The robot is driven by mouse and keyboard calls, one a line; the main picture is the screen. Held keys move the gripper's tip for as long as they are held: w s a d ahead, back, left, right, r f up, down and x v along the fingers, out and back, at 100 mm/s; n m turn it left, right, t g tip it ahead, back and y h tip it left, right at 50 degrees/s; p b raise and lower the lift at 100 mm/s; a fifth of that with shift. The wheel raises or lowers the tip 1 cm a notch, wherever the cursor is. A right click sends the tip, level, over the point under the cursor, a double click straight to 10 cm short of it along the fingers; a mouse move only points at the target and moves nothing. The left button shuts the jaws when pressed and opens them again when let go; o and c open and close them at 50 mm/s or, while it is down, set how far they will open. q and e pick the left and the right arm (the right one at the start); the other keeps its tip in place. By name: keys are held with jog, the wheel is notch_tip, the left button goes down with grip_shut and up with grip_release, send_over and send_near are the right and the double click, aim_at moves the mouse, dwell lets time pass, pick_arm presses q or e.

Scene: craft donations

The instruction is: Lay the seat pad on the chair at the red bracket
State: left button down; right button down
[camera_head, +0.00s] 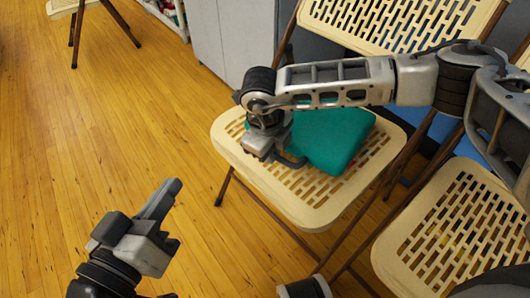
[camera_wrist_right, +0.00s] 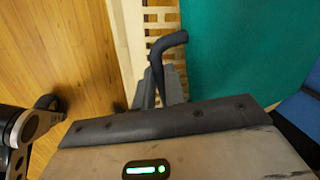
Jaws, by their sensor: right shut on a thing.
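The teal seat pad (camera_head: 332,140) lies over the back middle of a cream slotted chair seat (camera_head: 300,208), turned at an angle to it. It also fills the upper right of the right wrist view (camera_wrist_right: 245,50). My right gripper (camera_head: 275,155) is low over the chair's left part, at the pad's near left edge. It is shut on a dark curved loop (camera_wrist_right: 178,45) that appears to belong to the pad. A small red patch (camera_head: 364,160) shows beside the pad's right edge; I cannot tell whether it is the bracket. My left gripper (camera_head: 165,212) is over bare floor, away from the chair.
A second cream chair (camera_head: 445,235) stands close at the right, and another chair back (camera_head: 395,20) rises behind. A grey cabinet (camera_head: 235,38) is at the back. My right arm crosses above the pad. Wooden floor (camera_head: 110,130) is clear at the left.

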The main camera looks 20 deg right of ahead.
jog(key=shift+w+d+f, duration=0.1)
jog(key=shift+d+f, duration=0.1)
jog(key=shift+f, duration=0.25)
pick_arm(q)
jog(key=shift+r, duration=0.1)
pick_arm(e)
jog(key=c, duration=1.4)
grip_release()
